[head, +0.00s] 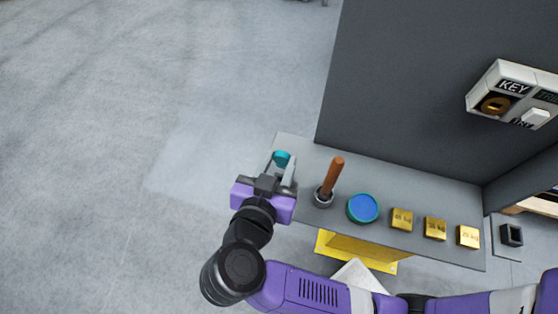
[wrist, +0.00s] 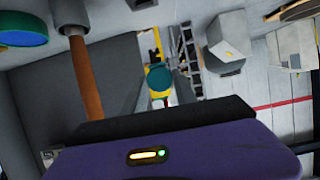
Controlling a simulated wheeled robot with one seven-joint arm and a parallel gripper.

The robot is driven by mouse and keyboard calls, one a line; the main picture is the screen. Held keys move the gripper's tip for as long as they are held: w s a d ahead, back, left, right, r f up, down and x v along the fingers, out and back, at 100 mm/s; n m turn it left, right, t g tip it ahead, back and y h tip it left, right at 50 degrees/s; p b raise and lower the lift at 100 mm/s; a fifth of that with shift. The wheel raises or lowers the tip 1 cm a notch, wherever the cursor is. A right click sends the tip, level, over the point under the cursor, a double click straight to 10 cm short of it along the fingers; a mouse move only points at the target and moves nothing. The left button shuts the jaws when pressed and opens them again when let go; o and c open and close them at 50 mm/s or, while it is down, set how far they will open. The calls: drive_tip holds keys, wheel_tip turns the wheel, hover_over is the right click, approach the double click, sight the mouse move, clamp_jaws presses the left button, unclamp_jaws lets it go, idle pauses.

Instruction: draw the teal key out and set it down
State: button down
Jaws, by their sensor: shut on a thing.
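The teal key (head: 281,158) is between the fingers of my gripper (head: 283,170) at the left end of the grey shelf. In the wrist view, its round teal head (wrist: 158,77) sits between the two grey fingertips (wrist: 160,84). My gripper is shut on it. The rest of the key is mostly hidden, and I cannot tell whether it touches the shelf. The panel marked KEY (head: 514,87) has a round brass lock (head: 495,104), well apart from my gripper, with no teal key in it.
On the grey shelf (head: 300,150) stand a wooden-handled tool (head: 333,177) in a round holder, just right of my gripper, a blue disc with a teal rim (head: 363,208) and brass weights (head: 435,228). A dark wall (head: 430,90) rises behind. Open floor (head: 120,120) lies left.

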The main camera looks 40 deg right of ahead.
drive_tip(key=b, duration=0.2)
hover_over(279, 183)
drive_tip(key=s, duration=0.1)
drive_tip(key=shift+a+f, duration=0.25)
drive_tip(key=shift+f, duration=1.2)
drive_tip(key=shift+a+f, duration=0.2)
drive_tip(key=shift+f, duration=1.25)
drive_tip(key=shift+p, duration=1)
drive_tip(key=shift+f, duration=1.6)
drive_tip(key=c, duration=0.9)
unclamp_jaws()
drive_tip(key=b+v, duration=0.1)
drive_tip(key=v, duration=0.6)
drive_tip(key=shift+s+a, duration=0.3)
